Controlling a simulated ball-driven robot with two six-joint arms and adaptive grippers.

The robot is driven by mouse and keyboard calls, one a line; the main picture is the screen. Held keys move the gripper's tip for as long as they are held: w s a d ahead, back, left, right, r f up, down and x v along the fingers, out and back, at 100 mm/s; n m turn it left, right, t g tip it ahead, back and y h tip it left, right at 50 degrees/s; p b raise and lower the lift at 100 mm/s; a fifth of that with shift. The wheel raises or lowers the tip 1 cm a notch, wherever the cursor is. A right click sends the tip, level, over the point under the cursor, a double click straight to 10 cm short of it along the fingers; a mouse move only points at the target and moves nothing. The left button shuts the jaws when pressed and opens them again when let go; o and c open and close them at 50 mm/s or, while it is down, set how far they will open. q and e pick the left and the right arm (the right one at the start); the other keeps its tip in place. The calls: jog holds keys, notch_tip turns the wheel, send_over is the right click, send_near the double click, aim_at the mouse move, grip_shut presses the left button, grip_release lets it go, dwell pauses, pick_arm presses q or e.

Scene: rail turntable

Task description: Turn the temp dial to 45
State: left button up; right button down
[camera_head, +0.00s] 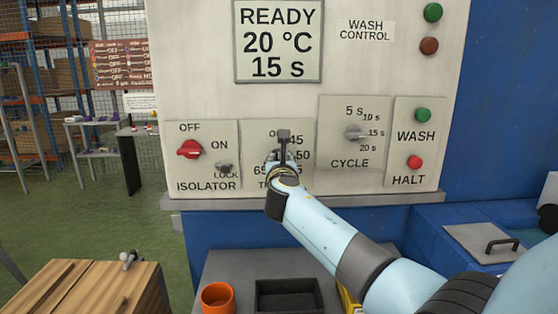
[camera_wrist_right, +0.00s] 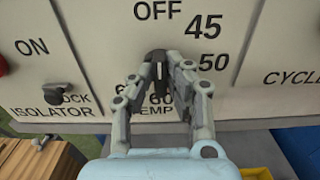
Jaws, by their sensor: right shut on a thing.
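The temp dial (camera_wrist_right: 157,57) is a small dark knob with a pale pointer mark, seen in the right wrist view. Its scale shows OFF above, 45 at upper right, 50 at right, and 60 below. The mark appears roughly upright, nearer OFF than 45, but the fingers partly cover the knob. My right gripper (camera_wrist_right: 158,70) is shut on the dial, one finger on each side. In the head view the right gripper (camera_head: 283,142) hides the dial and part of the temp panel (camera_head: 255,130). My left gripper is not in view.
The display (camera_head: 278,41) reads READY, 20 °C, 15 s. The red isolator switch (camera_head: 190,149) is left of the dial, and the cycle knob (camera_head: 354,132) is right. Wash and halt buttons are farther right. An orange cup (camera_head: 217,298) and black tray (camera_head: 287,296) stand below.

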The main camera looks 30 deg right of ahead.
jog(key=m+b, duration=0.2)
jog(key=m, duration=0.1)
jog(key=shift+f+m, duration=0.15)
jog(key=shift+m, duration=0.25)
jog(key=m+b, duration=0.2)
jog(key=m, duration=0.2)
jog(key=shift+s+d+m, duration=0.1)
jog(key=shift+d+m, duration=0.05)
jog(key=shift+m, duration=0.25)
dwell(0.3)
jog(key=c, duration=1.3)
grip_release()
jog(key=shift+c, duration=0.2)
jog(key=v, duration=1.2)
jog(key=shift+s, duration=0.1)
